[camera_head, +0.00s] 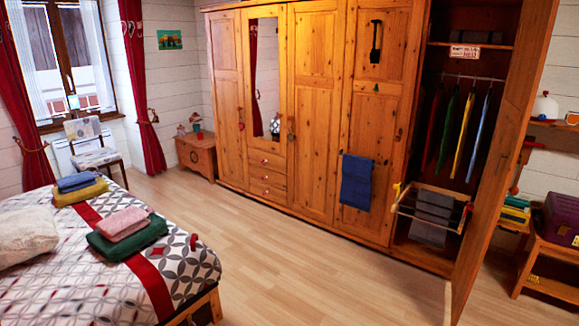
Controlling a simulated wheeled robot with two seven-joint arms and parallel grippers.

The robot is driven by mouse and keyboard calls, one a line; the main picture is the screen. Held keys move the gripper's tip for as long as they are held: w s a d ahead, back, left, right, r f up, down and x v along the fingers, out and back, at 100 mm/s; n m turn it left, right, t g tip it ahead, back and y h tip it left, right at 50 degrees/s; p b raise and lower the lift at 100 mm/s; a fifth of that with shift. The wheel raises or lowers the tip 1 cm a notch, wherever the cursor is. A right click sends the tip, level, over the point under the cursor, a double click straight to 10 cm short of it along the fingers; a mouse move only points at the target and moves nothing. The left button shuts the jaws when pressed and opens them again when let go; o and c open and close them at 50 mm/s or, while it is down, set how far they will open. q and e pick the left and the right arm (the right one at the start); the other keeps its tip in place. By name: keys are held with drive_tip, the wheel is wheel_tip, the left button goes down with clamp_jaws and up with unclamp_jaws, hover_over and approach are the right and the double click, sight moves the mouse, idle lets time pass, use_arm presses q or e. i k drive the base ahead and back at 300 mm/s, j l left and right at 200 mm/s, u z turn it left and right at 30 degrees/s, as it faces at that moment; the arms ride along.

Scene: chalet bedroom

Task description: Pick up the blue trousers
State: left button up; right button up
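A dark blue folded cloth (357,181) hangs flat against the front of the wardrobe's closed right-hand panel. A narrow lighter blue garment (479,134) hangs at the right end of the rail inside the open wardrobe (455,110), beside a yellow one (464,133), a green one (447,130) and a dark red one (432,128). Neither of my grippers shows in the head view.
The open wardrobe door (507,150) juts into the room. A pull-out rack (405,210) with a grey cloth (433,217) sits low in the opening. The bed (75,270) with folded cloths fills the left. Wooden floor (290,260) between is clear. A low bench (545,250) stands right.

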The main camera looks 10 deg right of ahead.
sight(356, 186)
drive_tip(key=i+l+z, duration=0.25)
drive_tip(key=i+z, duration=0.2)
drive_tip(key=i+l+z, duration=0.1)
drive_tip(key=i+z, duration=0.35)
drive_tip(key=i+j+z, duration=0.1)
drive_tip(key=i+z, duration=0.35)
drive_tip(key=i+u, duration=0.3)
drive_tip(key=i, duration=0.6)
drive_tip(key=i+l+u, duration=0.1)
drive_tip(key=i+u, duration=0.25)
drive_tip(key=i, duration=0.6)
